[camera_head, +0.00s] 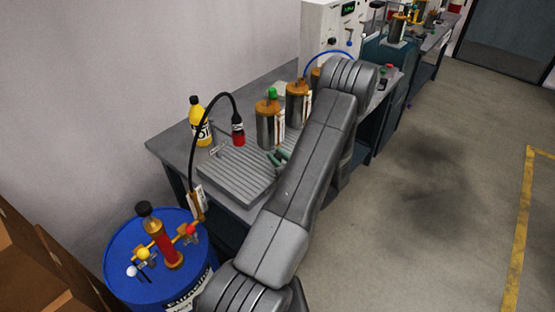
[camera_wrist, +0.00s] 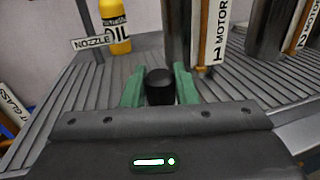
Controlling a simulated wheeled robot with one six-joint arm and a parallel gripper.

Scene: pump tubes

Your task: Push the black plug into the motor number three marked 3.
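The black plug (camera_wrist: 159,88) sits upright between the two green fingers of my gripper (camera_wrist: 160,92) in the wrist view, with a finger against each side. In the head view my gripper (camera_head: 278,157) is low over the grey ribbed tray, in front of motor 1. Motor 1 (camera_head: 267,128) is a metal cylinder with an orange top and a green cap. Motor 2 (camera_head: 297,106) stands behind it. A third orange-topped motor (camera_head: 315,74) is mostly hidden by my arm; its number is not readable. Labels for motor 1 (camera_wrist: 211,35) and motor 2 (camera_wrist: 299,25) show in the wrist view.
The ribbed tray (camera_head: 235,178) lies on the bench. A yellow oil bottle (camera_head: 199,127), a black hose with a red-ended nozzle (camera_head: 238,133) and a nozzle label (camera_wrist: 93,43) are at left. A blue drum (camera_head: 125,255) stands in front. A white machine (camera_head: 322,30) stands behind.

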